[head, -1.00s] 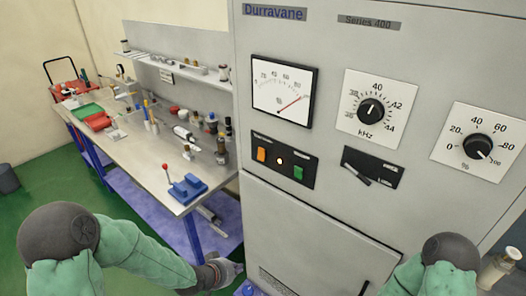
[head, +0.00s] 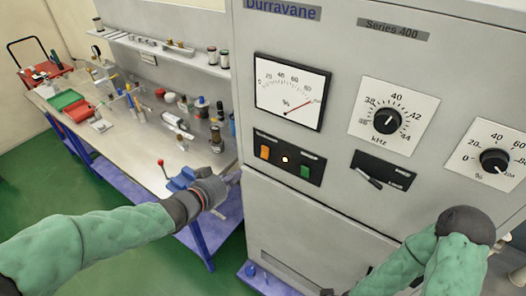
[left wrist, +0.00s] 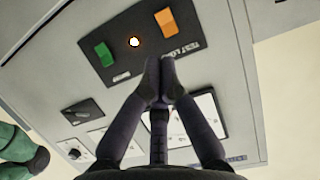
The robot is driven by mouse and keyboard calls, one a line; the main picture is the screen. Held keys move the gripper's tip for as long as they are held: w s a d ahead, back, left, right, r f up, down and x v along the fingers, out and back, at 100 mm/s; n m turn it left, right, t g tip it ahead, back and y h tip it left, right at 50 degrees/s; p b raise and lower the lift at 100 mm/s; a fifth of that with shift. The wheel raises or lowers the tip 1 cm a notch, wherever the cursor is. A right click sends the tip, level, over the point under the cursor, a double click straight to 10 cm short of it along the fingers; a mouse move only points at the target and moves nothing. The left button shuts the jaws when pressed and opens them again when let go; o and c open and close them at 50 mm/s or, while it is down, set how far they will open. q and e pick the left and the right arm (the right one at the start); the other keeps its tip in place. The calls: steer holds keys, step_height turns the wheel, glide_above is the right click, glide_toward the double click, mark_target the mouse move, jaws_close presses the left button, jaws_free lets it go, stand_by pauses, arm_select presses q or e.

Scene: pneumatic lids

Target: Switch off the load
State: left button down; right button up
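The dark switch panel (head: 288,157) on the grey cabinet carries an orange button (head: 265,152), a small glowing lamp (head: 285,159) and a green button (head: 305,171). The left wrist view shows the orange button (left wrist: 166,21), the lit lamp (left wrist: 134,42), the green button (left wrist: 103,54) and a label (left wrist: 180,52) that seems to read "TEST LOAD". My left gripper (head: 236,178) is left of and below the panel, apart from it. In the left wrist view its fingertips (left wrist: 161,82) are together and empty, pointing towards the panel. My right gripper is not clearly visible.
A percent meter (head: 290,92) with its needle high sits above the panel. The kHz knob (head: 387,121), percent knob (head: 494,161) and a lever switch plate (head: 384,171) are to the right. A cluttered workbench (head: 135,155) stands left of the cabinet.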

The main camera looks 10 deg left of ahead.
arm_select(q)
steer(key=shift+r, duration=0.25)
glide_toward(266, 156)
steer(key=b+x, duration=0.1)
steer(key=x, duration=0.6)
steer(key=shift+w+f, duration=0.1)
stand_by(0.5)
